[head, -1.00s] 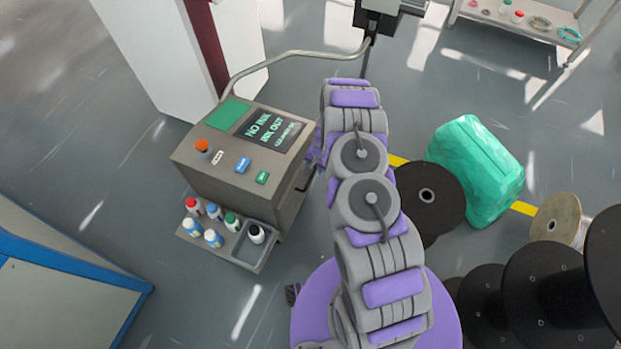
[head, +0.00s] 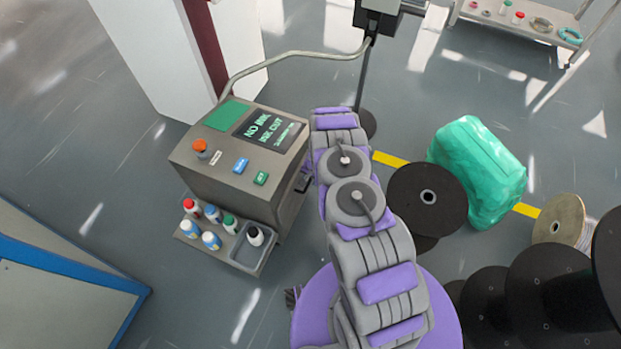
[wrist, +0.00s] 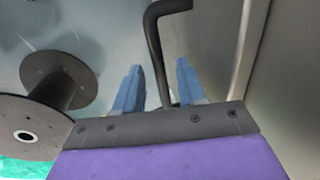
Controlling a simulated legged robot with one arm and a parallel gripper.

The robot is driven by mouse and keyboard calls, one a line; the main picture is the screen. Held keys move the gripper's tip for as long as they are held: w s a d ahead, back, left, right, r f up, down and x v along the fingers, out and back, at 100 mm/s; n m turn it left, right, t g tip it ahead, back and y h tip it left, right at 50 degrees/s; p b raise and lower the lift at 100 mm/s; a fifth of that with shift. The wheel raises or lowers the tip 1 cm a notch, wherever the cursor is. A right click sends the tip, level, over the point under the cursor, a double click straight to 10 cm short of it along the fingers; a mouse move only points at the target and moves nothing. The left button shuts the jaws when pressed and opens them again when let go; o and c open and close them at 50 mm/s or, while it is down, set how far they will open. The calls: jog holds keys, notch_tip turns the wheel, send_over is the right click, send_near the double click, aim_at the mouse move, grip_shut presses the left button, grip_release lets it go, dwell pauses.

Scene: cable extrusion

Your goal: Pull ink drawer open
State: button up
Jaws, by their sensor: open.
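The grey ink machine (head: 235,170) stands left of my arm in the head view, with a dark screen reading "NO INK" and "INK OUT". A dark bent bar handle (wrist: 154,45) shows in the wrist view, near a grey panel (wrist: 292,80) at the right. My gripper (wrist: 160,82) is open, with its two blue fingers apart. The bar runs down into the gap between the fingers, without visible gripping. In the head view my gripper is mostly hidden beside the machine's right side. I cannot tell the drawer's front from these views.
A tray (head: 247,262) with several bottles juts from the machine's front. Black spools (head: 405,200) and a green wrapped bundle (head: 478,165) stand to the right. A blue-edged cabinet (head: 60,290) is at lower left. Floor between cabinet and tray is clear.

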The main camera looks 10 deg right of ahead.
jog(key=shift+c, duration=0.2)
grip_shut()
jog(key=shift+d, duration=0.1)
dwell(0.4)
